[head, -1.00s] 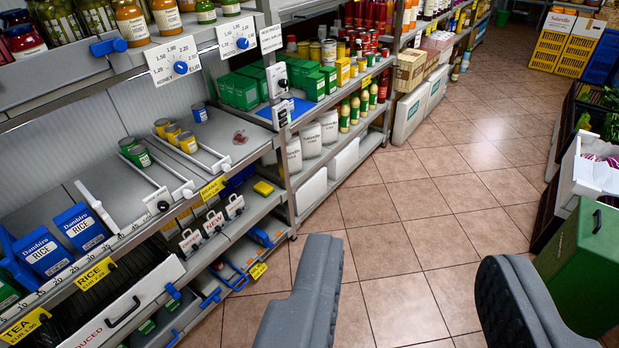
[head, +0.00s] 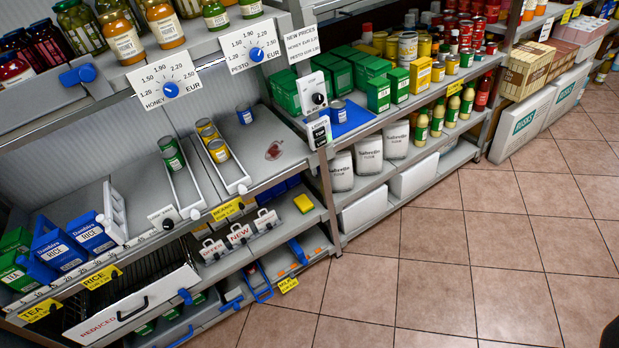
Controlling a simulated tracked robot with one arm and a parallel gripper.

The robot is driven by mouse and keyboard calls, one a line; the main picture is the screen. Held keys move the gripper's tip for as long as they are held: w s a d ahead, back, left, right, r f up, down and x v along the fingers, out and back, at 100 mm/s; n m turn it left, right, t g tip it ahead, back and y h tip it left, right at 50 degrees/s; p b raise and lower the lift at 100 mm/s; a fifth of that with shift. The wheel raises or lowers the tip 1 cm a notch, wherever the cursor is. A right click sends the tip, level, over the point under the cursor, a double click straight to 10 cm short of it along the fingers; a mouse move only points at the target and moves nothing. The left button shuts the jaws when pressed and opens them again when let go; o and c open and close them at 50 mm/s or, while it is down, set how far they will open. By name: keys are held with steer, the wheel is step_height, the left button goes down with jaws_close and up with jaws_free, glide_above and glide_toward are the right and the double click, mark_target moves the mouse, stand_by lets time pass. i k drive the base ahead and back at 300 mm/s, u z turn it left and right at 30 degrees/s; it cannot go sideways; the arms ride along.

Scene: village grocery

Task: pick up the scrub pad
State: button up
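A small yellow block (head: 304,203), possibly the scrub pad, lies on the lower shelf below the bean rail, right of the white clip tags. It is too small in the head view to be sure of its texture. Nothing touches it from my side. My gripper is not seen in this view. A dark shape cuts into the bottom right corner, and I cannot tell what it is.
Above the block, the upper shelf (head: 275,180) holds cans in slide rails. White tags (head: 239,234) stand to its left. A blue-handled drawer (head: 298,250) is below. White bags (head: 341,171) stand on the adjoining shelf. Tiled floor (head: 440,260) is clear at right.

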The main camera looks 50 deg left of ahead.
mark_target(304, 204)
steer(key=u, duration=0.3)
steer(key=i, duration=0.85)
steer(key=u, duration=0.6)
